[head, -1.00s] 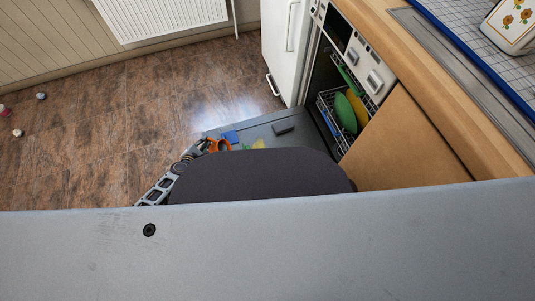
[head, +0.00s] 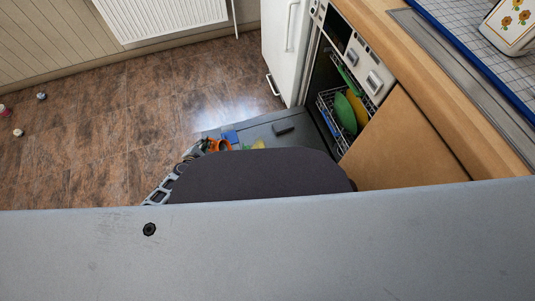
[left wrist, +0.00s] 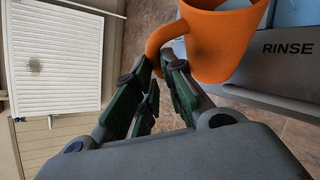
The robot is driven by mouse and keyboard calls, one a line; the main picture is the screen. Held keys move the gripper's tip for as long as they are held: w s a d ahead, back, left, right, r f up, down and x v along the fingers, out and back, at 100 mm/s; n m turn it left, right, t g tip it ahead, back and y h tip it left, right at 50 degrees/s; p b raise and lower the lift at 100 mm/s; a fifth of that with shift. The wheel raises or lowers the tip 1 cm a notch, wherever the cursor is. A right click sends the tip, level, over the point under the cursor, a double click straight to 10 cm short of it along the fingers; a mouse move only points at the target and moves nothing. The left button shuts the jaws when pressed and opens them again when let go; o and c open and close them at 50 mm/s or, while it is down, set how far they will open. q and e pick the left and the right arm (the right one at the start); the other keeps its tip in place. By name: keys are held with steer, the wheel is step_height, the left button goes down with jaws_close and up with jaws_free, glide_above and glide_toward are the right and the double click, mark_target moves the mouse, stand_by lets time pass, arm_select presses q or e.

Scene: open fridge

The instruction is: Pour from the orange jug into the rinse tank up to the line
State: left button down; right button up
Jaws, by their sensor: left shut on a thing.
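The orange jug (left wrist: 222,38) fills the top of the left wrist view, its handle toward my left gripper (left wrist: 157,68). My left gripper is shut on the jug's handle. A grey tank wall marked RINSE (left wrist: 285,75) stands just right of the jug, and the jug covers part of it. In the head view, the small orange jug (head: 219,146) shows beside my left gripper (head: 204,146), above the dark edge of my own body. The jug's contents and the tank's line and level cannot be made out. My right gripper is not in view.
An open dishwasher holds a rack with a green plate (head: 345,112) and a yellow one. A dark block (head: 283,128) lies on a grey surface before it. A white door (head: 284,50) stands behind. Brown floor (head: 100,130) lies open at left, with a few small objects far off.

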arm_select(q)
steer(key=shift+s+d+r+y, duration=0.1)
steer(key=shift+d+r+y, duration=0.05)
steer(key=shift+d+y, duration=0.15)
stand_by(1.0)
steer(key=shift+a, duration=0.1)
steer(key=shift+a+f+h, duration=0.2)
steer(key=shift+a+h, duration=0.1)
steer(key=shift+h, duration=0.1)
steer(key=shift+w+a+n+p, duration=0.1)
steer(key=shift+w+n+p, duration=0.1)
steer(key=shift+n+p, duration=0.15)
stand_by(1.5)
steer(key=shift+w+a+n+g+h+p, duration=0.15)
steer(key=shift+a+n+g+h+p, duration=0.3)
steer(key=shift+n+h, duration=0.3)
steer(key=shift+w+f+n+g+h+b, duration=0.1)
steer(key=shift+f+n+g+h+b, duration=0.35)
steer(key=shift+f+n+h+b, duration=0.4)
